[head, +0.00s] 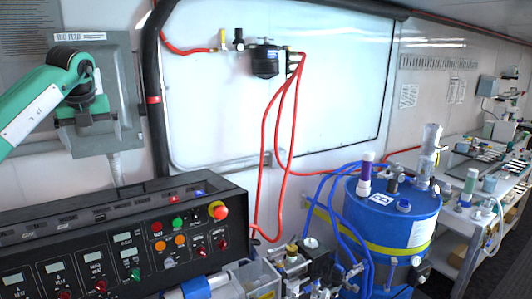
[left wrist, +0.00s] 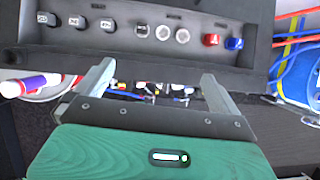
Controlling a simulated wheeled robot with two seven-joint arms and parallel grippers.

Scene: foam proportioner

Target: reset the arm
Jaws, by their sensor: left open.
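My left arm (head: 40,103), green and white with a dark joint, reaches in at the upper left of the head view, in front of a grey wall box. I cannot make out its fingers there. In the left wrist view my left gripper (left wrist: 156,74) shows two grey fingers spread wide apart, with nothing between them. Beyond the fingers is the dark control console (left wrist: 140,38), with a row of switches and a red and a blue knob. The fingers appear apart from it. My right gripper is in neither view.
The console (head: 120,205) with meters, buttons and a red emergency knob fills the lower left. A blue drum (head: 390,215) with blue hoses stands to its right. Red hoses (head: 265,130) hang from the wall unit (head: 265,60). A bench (head: 465,180) with parts is at right.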

